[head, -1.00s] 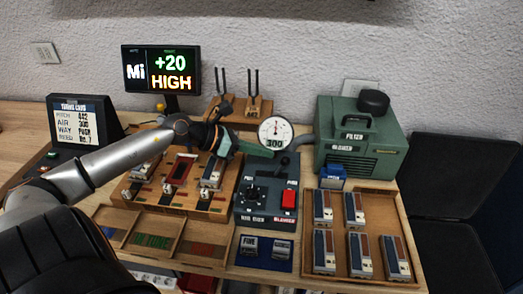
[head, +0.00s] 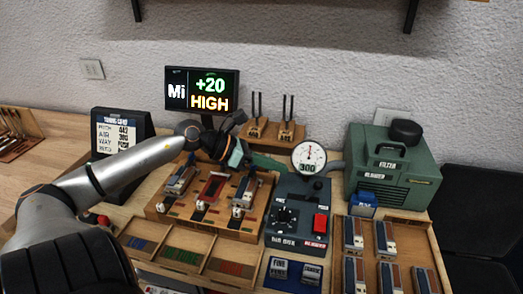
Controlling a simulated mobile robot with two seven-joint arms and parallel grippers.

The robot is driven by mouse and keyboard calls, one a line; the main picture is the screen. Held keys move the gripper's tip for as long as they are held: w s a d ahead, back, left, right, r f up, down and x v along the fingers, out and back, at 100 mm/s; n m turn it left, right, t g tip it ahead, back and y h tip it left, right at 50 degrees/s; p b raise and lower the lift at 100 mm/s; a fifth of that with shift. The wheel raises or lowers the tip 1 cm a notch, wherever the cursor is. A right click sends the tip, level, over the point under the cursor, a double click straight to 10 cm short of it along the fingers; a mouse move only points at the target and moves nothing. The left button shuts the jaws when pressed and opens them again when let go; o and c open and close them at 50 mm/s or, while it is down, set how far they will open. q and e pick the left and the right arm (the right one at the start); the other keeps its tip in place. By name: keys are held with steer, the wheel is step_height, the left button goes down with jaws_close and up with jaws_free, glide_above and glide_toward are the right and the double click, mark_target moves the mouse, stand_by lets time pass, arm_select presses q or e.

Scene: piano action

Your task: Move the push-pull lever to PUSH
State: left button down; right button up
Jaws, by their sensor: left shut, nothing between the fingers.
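The dark grey air box (head: 287,238) stands in the middle of the bench, with a black dial and a red switch on its face. A short black lever (head: 320,182) stands at its upper right, just under the round gauge. Which way it is set I cannot tell. My left gripper (head: 252,159) reaches in from the left, over the back of the wooden action stand. It is shut and empty, pointing right toward the gauge and lever, apart from the lever as far as I can see. My right gripper is out of view.
The round gauge (head: 308,157) reads 300. The green blower (head: 395,168) stands at the right. The wooden action stand (head: 160,205) lies under my left gripper. Tuning forks (head: 271,131) and a lit screen (head: 202,91) stand behind. A parts tray (head: 432,240) is at lower right.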

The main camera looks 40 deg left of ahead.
arm_select(q)
steer(key=s+a+r, duration=0.1)
steer(key=s+r, duration=0.2)
steer(key=r, duration=0.2)
steer(key=shift+s+a+r, duration=0.1)
stand_by(0.7)
